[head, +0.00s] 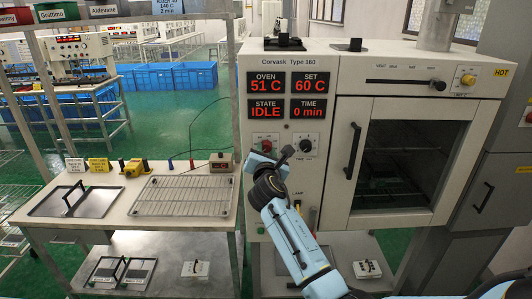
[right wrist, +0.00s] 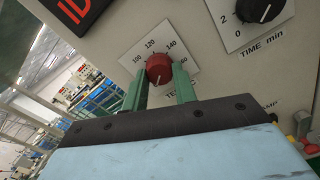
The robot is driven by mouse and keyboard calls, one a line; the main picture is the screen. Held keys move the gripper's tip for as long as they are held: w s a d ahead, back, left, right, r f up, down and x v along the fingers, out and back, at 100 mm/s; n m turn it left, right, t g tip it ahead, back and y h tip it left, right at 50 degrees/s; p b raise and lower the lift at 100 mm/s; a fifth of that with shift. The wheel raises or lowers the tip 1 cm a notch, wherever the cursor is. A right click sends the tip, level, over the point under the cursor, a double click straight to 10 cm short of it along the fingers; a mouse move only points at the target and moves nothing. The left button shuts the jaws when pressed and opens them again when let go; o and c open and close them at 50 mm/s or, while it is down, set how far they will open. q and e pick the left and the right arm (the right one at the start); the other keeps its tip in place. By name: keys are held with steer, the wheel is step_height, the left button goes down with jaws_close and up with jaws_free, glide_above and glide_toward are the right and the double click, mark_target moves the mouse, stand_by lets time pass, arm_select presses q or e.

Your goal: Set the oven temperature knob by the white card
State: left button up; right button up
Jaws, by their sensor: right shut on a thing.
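The red temperature knob (right wrist: 159,70) sits on a white dial plate on the oven front (head: 315,60). In the right wrist view, my right gripper's green fingers (right wrist: 159,88) are shut on the knob from both sides. A pale mark shows on its lower part, away from the 120 and 140 labels. In the head view, my right gripper (head: 266,163) is at the knob and partly covers it. The oven display (head: 290,96) reads oven 51 C, set 60 C, idle, 0 min. My left gripper is out of view.
The black time knob (right wrist: 263,10) is to the right of the red knob. The oven door (head: 398,150) is closed. A side table on the left bears a wire rack (head: 184,195), a tray with a handle (head: 75,202) and small cards. A shelf lies below.

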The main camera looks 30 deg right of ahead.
steer(key=m, duration=0.3)
steer(key=shift+f, duration=0.1)
steer(key=m+b, duration=0.1)
steer(key=m, duration=0.3)
steer(key=m+b, duration=0.1)
steer(key=m, duration=0.2)
steer(key=shift+m, duration=0.3)
steer(key=m+b, duration=0.1)
steer(key=m, duration=0.2)
steer(key=shift+a+m, duration=0.1)
steer(key=shift+m, duration=0.2)
steer(key=m+b, duration=0.1)
steer(key=m, duration=0.2)
steer(key=shift+m+b, duration=0.3)
steer(key=m+b, duration=0.1)
steer(key=m, duration=0.2)
steer(key=shift+m, duration=0.4)
steer(key=m, duration=0.3)
steer(key=shift+b, duration=0.3)
steer(key=shift+m, duration=1.9)
